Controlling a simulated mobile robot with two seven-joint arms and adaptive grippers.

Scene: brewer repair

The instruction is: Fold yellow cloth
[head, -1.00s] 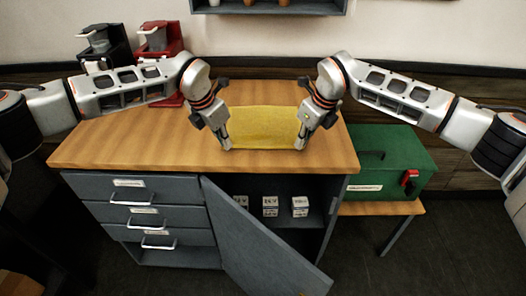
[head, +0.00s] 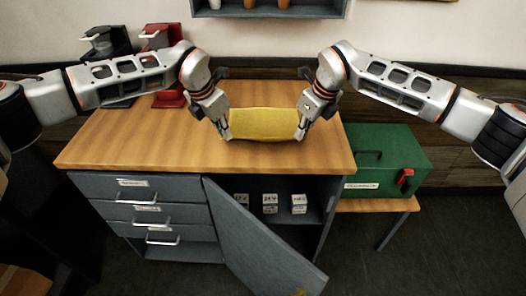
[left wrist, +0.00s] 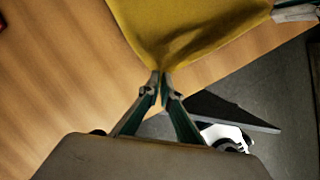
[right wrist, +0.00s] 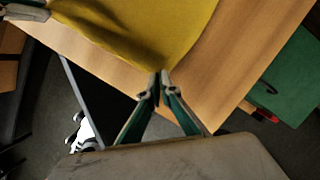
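The yellow cloth (head: 262,124) lies on the wooden worktop between my two grippers. My left gripper (head: 226,136) is at the cloth's near left corner. In the left wrist view its fingertips (left wrist: 161,76) are closed together on the edge of the cloth (left wrist: 180,25), which creases from that point. My right gripper (head: 299,136) is at the near right corner. In the right wrist view its fingertips (right wrist: 160,76) are closed together at the edge of the cloth (right wrist: 160,30). The near edge between them looks slightly raised and shadowed.
The worktop (head: 130,140) is clear to the left. A red brewer (head: 163,40) and a black brewer (head: 103,45) stand at the back left. A green toolbox (head: 385,160) stands on a lower bench at right. The cabinet door (head: 262,245) below hangs open, showing small white boxes (head: 270,203).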

